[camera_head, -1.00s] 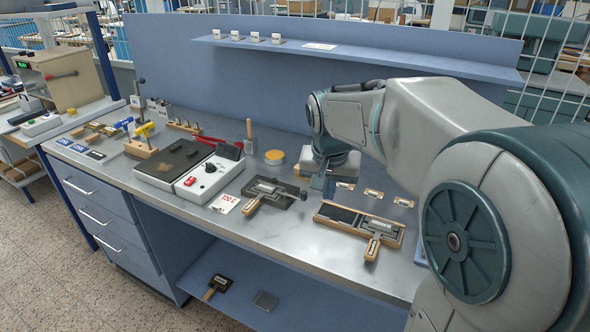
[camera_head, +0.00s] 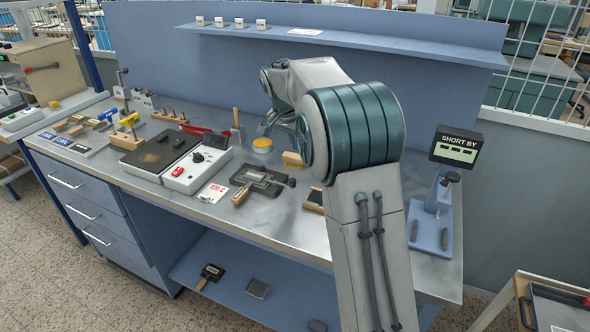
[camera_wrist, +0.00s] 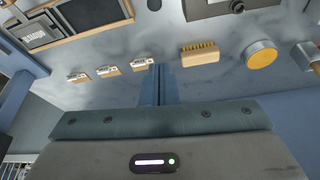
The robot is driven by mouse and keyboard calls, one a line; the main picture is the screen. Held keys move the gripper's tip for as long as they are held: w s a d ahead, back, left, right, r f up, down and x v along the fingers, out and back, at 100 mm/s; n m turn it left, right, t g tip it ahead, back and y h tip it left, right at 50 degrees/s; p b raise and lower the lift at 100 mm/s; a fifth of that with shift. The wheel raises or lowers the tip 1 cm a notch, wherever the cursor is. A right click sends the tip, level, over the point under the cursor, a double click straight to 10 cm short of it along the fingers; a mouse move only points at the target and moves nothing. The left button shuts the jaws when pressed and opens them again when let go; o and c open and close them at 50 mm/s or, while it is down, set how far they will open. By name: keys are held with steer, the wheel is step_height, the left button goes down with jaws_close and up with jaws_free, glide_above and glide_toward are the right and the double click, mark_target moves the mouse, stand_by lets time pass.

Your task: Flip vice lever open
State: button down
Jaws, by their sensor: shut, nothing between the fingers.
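A black holder with a wooden handle (camera_head: 258,182), which may be the vice, lies on the bench in front of my arm. A short dark knob-like part (camera_head: 291,182) sticks out at its right end. I cannot tell for sure whether this is the lever. The edge of a dark piece with a round knob (camera_wrist: 237,6) shows at the top of the wrist view. My gripper (camera_head: 266,129) is over the back of the bench, beyond the holder and apart from it. In the wrist view its fingers (camera_wrist: 159,84) are together and empty.
A wooden brush (camera_wrist: 200,52), a yellow-topped tin (camera_wrist: 262,55) and small type blocks (camera_wrist: 110,71) lie near my gripper. A hot plate unit (camera_head: 197,168) stands left of the holder. A blue stand with a lever (camera_head: 433,220) and a "SHORT BY" display (camera_head: 457,147) are at right.

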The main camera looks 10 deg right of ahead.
steer(key=p+x, duration=0.1)
steer(key=x, duration=0.9)
steer(key=shift+d, duration=0.1)
steer(key=s+a, duration=0.1)
steer(key=s+a+p, duration=0.1)
steer(key=shift+s+a+r, duration=0.1)
steer(key=shift+a+r, duration=0.05)
steer(key=shift+a, duration=0.1)
steer(key=shift+s+a, duration=0.2)
steer(key=shift+s, duration=0.05)
